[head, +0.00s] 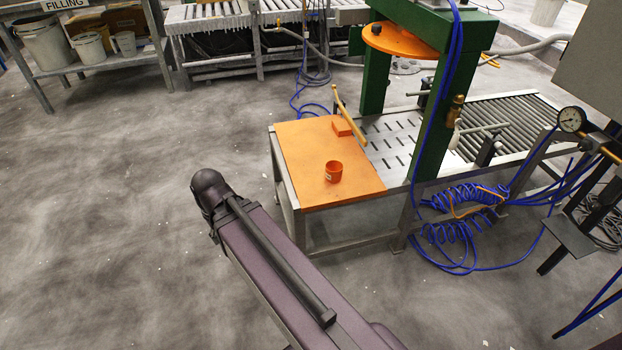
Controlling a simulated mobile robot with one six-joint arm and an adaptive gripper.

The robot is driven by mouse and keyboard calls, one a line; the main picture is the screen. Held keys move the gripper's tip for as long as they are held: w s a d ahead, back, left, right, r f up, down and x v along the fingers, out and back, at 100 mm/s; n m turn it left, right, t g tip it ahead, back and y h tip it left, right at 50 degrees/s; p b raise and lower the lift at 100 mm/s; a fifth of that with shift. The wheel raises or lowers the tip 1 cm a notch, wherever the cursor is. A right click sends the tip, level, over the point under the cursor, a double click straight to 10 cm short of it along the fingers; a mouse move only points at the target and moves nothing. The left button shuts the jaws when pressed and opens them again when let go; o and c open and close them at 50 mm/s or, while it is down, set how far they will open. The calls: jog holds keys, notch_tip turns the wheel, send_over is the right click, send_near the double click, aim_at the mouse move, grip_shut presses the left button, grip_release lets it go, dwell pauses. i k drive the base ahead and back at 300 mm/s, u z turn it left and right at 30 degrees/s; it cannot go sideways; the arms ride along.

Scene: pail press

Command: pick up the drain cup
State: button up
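The drain cup, a small orange cup (333,172) with a pale mark on its side, stands upright on the orange table top (310,150), near the front right of it. My arm reaches up from the bottom of the head view, and its dark end joint lies left of the table, apart from the cup. My gripper does not show, so its place relative to the cup cannot be told.
An orange block (342,128) and a yellow-orange bar (349,115) are at the table's back right. A green press frame (436,125) with an orange disc (400,40) stands right of it. Blue hoses (462,196) hang at the right. Floor left of the table is clear.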

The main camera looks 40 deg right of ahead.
aim_at(334, 168)
jog(key=u, duration=0.05)
jog(key=k, duration=1)
jog(key=z, duration=1.5)
jog(key=i, duration=0.6)
jog(key=u, duration=0.25)
